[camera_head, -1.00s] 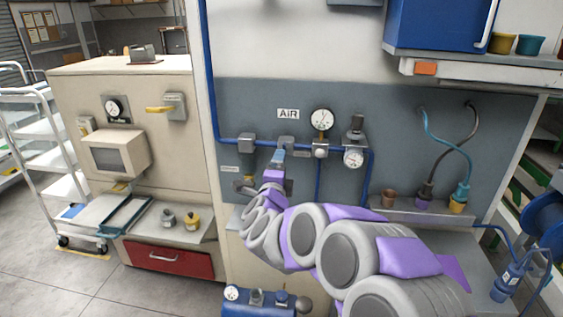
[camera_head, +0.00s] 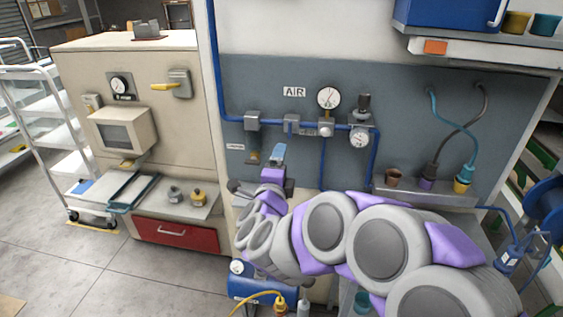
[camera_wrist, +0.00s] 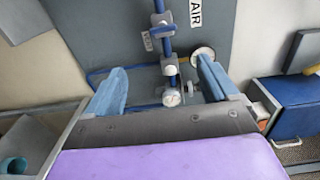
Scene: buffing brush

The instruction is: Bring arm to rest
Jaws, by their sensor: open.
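My gripper (camera_head: 278,154) is at the end of my grey and purple arm, in front of the grey wall panel below the AIR sign. In the wrist view its two blue fingers (camera_wrist: 160,82) are spread wide apart with nothing between them up close. The blue air pipe with its gauges (camera_wrist: 171,97) shows beyond the fingers. My arm is stretched forward from the lower right. No buffing brush can be made out in these frames.
The air pipe carries a round gauge (camera_head: 329,97) and a regulator (camera_head: 359,136). A beige cabinet (camera_head: 140,60) with a red drawer (camera_head: 176,233) stands left. A blue tank (camera_head: 250,285) sits below the arm. A shelf (camera_head: 425,197) with cups and cables is right. Floor at lower left is clear.

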